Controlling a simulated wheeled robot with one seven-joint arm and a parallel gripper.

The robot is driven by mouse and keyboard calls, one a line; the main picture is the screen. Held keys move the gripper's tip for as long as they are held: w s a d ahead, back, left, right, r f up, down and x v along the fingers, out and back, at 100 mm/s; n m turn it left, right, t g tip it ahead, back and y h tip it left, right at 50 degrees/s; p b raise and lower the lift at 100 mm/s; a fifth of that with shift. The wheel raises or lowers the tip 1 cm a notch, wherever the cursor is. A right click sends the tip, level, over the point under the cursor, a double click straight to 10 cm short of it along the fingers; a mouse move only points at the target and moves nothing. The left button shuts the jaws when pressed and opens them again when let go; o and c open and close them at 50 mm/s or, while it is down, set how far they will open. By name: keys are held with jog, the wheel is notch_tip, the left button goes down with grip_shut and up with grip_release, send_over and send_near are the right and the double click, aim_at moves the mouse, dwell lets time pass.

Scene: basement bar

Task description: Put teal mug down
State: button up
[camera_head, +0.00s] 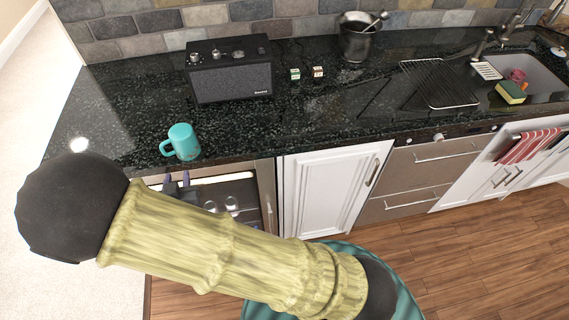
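The teal mug (183,142) is upright at the front edge of the black countertop (120,123), on the left part, with its handle toward the left. It appears to rest on the counter. My gripper (177,176) shows just below and in front of the mug, near the counter's front edge. Its two dark fingers point toward the mug with a gap between them. Nothing shows between them, and they look apart from the mug. My arm hides part of the gripper's base.
A black radio (231,70) stands behind the mug. Two small boxes (306,73), a metal bucket (357,38), a drying rack (438,83) and a sink with a sponge (511,92) are farther right. The counter is clear around the mug and right of it.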

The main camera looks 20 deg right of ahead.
jog(key=w+d+r+g+y, duration=0.1)
jog(key=w+d+r+g, duration=0.15)
jog(key=d+g, duration=0.7)
jog(key=s+d+r+g, duration=0.1)
jog(key=s+d, duration=0.4)
jog(key=d, duration=0.5)
jog(key=s+d+r+g, duration=0.1)
jog(key=s+d+r, duration=0.3)
jog(key=d, duration=0.6)
jog(key=shift+s+n+h, duration=0.3)
jog(key=shift+s+h, duration=0.1)
jog(key=shift+s, duration=0.85)
jog(key=shift+d+g, duration=0.1)
jog(key=shift+g, duration=0.15)
jog(key=shift+c, duration=1.2)
jog(key=p+v, duration=0.2)
jog(key=w+p+v, duration=0.1)
jog(key=p+v, duration=0.1)
